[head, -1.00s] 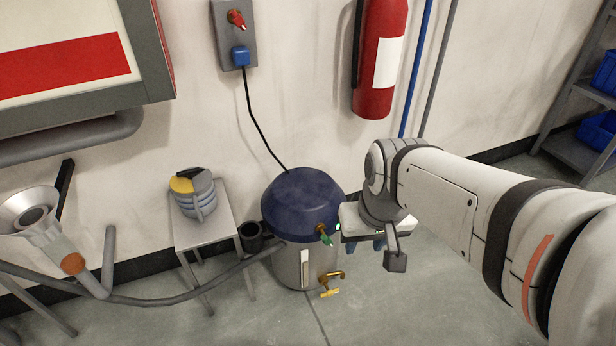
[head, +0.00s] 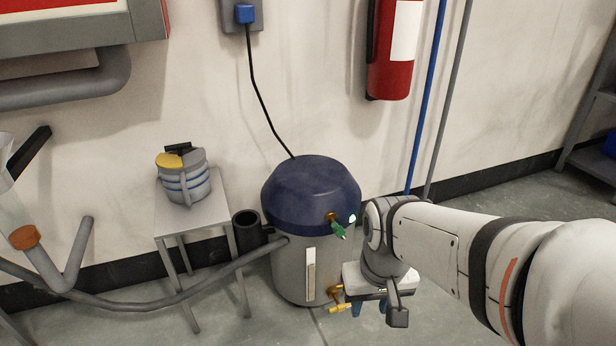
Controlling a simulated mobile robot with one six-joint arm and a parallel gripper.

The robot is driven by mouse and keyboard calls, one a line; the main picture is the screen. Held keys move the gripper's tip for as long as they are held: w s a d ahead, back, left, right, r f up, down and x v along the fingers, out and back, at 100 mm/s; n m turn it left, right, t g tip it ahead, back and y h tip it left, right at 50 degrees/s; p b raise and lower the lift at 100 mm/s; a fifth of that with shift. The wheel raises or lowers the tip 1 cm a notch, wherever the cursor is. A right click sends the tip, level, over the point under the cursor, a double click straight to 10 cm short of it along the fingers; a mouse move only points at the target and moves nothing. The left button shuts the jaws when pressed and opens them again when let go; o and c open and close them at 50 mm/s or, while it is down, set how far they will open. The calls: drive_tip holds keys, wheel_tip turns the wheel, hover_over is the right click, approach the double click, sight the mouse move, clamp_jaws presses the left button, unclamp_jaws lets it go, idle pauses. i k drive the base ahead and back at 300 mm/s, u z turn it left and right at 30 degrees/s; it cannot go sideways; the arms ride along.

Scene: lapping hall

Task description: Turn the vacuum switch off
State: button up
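The vacuum (head: 300,262) is a grey canister with a dark blue domed lid, standing on the floor against the wall. Its switch (head: 338,229) is a small green lever on a brass base at the lid's lower right front, pointing down and right. A green light (head: 352,218) glows beside it. My gripper (head: 370,307) is below and to the right of the switch, near the brass tap (head: 340,306) low on the canister. Two blue fingertips show apart with nothing seen between them. Whether the gripper touches the tap cannot be told.
A grey hose (head: 190,287) runs left from the canister. A small stand (head: 205,217) with a grey and yellow pot (head: 184,178) is at left. A black cord (head: 262,105) runs up to a blue plug (head: 244,13). A fire extinguisher (head: 390,75) hangs above right.

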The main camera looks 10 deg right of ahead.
sight(338, 231)
drive_tip(key=z, duration=1.85)
drive_tip(key=k, duration=0.85)
drive_tip(key=u, duration=1.65)
drive_tip(key=i, duration=1)
